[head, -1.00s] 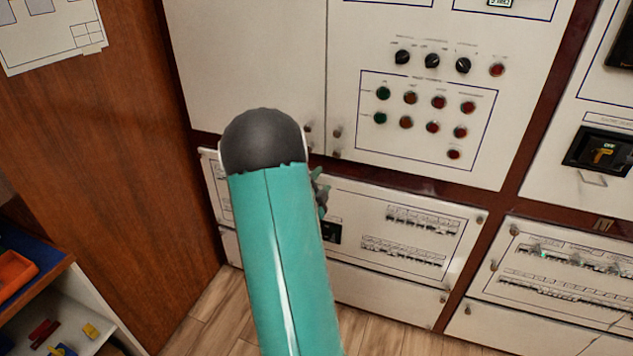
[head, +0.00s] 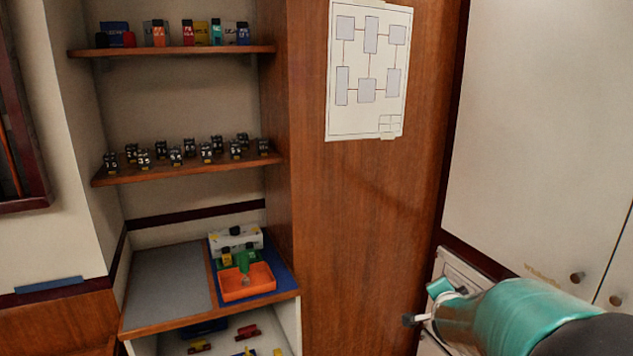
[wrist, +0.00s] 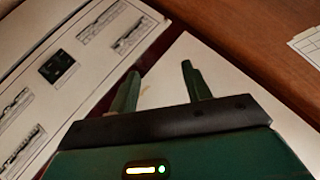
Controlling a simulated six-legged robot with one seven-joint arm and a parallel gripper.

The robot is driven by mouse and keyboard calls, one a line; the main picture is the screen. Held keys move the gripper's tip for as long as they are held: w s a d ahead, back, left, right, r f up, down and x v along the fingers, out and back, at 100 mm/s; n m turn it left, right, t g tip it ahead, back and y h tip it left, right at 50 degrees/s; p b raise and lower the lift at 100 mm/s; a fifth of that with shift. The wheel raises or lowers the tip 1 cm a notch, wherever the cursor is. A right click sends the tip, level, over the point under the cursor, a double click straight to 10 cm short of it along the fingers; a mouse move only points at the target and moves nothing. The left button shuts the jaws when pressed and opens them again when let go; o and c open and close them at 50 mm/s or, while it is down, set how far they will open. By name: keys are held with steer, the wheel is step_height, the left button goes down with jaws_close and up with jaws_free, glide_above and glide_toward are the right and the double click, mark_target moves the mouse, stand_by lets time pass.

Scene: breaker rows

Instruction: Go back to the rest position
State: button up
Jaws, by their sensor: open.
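My gripper (wrist: 160,72) shows in the wrist view with its two green fingers apart and nothing between them. In the head view my gripper (head: 423,305) is at the lower right, at the end of my teal arm, in front of the white cabinet's lower panel. It looks apart from the wooden side panel, though the exact gap cannot be told. The wrist view shows a white breaker panel (wrist: 85,45) with rows of breakers and a dark square switch, to the left of the fingers.
A wooden panel (head: 370,210) with a pinned diagram (head: 366,122) stands in the middle. To its left are shelves with small dark devices (head: 206,153) and a ledge with an orange bin (head: 247,283). White cabinet doors (head: 540,140) stand at the right.

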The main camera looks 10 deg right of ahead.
steer(key=s+a+r+n+y, duration=0.1)
steer(key=s+a+n+y, duration=0.15)
steer(key=a, duration=0.35)
steer(key=s+a+r+n+g+y, duration=0.1)
steer(key=a+r+n+y, duration=0.1)
steer(key=a+n, duration=0.35)
steer(key=s+a+r+n+y, duration=0.1)
steer(key=s+a+y, duration=0.1)
steer(key=a, duration=0.6)
steer(key=s+a+n+g, duration=0.3)
steer(key=s+a+n, duration=0.5)
steer(key=s, duration=0.6)
steer(key=shift+a+r+g+y, duration=0.3)
steer(key=shift+a+r+y, duration=0.15)
steer(key=shift+a, duration=0.2)
steer(key=shift+c, duration=1.3)
steer(key=shift+d, duration=0.15)
